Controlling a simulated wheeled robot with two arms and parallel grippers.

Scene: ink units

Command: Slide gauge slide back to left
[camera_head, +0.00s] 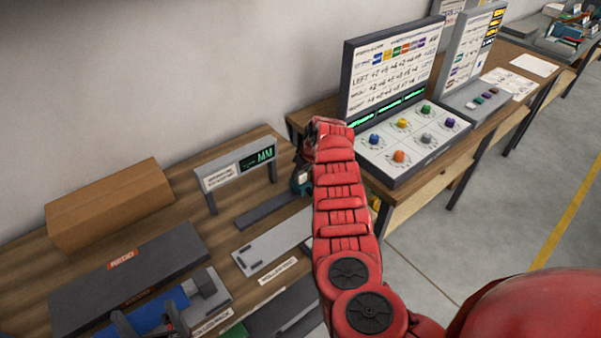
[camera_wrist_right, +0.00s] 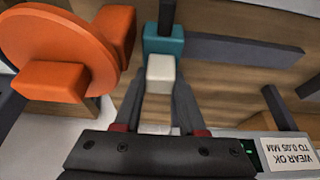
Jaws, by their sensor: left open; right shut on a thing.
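The gauge slide is a teal block (camera_head: 297,184) at the right end of a dark rail (camera_head: 262,213), partly hidden by my right arm. In the right wrist view the teal block (camera_wrist_right: 163,42) carries a cream knob (camera_wrist_right: 160,72), and the bare rail (camera_wrist_right: 245,50) runs to the right. My right gripper (camera_wrist_right: 158,82) is shut on the cream knob. In the head view its fingers (camera_head: 304,166) are mostly hidden by the red arm. My left gripper (camera_head: 146,322) is open at the bottom left, low over the bench and partly cut off.
A grey gauge display (camera_head: 236,171) stands behind the rail. A grey slotted plate (camera_head: 268,242) lies in front. A cardboard box (camera_head: 110,205) and dark case (camera_head: 128,275) are on the left. A knob panel (camera_head: 410,140) is right. An orange disc (camera_wrist_right: 60,48) sits close in the wrist view.

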